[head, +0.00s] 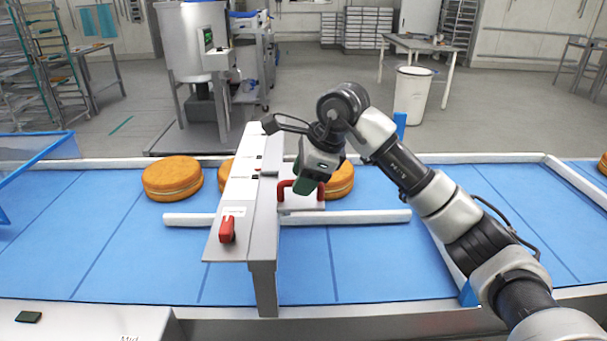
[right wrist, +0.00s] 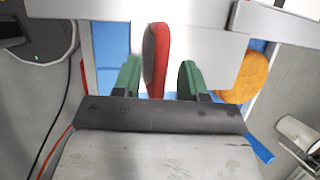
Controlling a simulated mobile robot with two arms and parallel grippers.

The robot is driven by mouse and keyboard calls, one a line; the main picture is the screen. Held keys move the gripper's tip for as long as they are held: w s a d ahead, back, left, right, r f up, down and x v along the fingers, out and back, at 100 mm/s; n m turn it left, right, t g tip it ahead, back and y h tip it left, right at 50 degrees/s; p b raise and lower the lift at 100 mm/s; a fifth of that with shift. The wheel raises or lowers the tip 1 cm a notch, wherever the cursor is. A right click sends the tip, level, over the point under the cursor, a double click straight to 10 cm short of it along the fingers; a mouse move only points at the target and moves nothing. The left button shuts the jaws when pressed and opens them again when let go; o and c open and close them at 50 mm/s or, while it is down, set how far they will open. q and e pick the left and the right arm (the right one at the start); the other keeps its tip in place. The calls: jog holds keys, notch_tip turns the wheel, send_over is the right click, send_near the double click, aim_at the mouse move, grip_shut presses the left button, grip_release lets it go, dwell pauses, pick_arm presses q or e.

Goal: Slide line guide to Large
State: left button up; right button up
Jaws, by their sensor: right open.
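The line guide's red handle (head: 300,188) stands on a grey plate (head: 300,205) at the right side of a metal bridge (head: 262,200) across the blue conveyor. White guide rails (head: 365,216) run out from under the bridge on both sides. My right gripper (head: 306,180), with green fingers, is at the handle from above. In the right wrist view, the open fingers of the gripper (right wrist: 158,80) stand on either side of the red handle (right wrist: 157,55), with a gap on each side. The bridge's labels are too small to read. My left gripper is not in view.
A red knob (head: 227,229) sits at the bridge's near end. Round orange-brown cakes (head: 172,178) lie on the belt (head: 110,240) behind the rails, partly hidden by the bridge and my arm. The near belt is clear. A blue-framed clear panel (head: 35,160) stands at left.

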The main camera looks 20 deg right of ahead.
jog(key=shift+c, duration=0.2)
grip_shut()
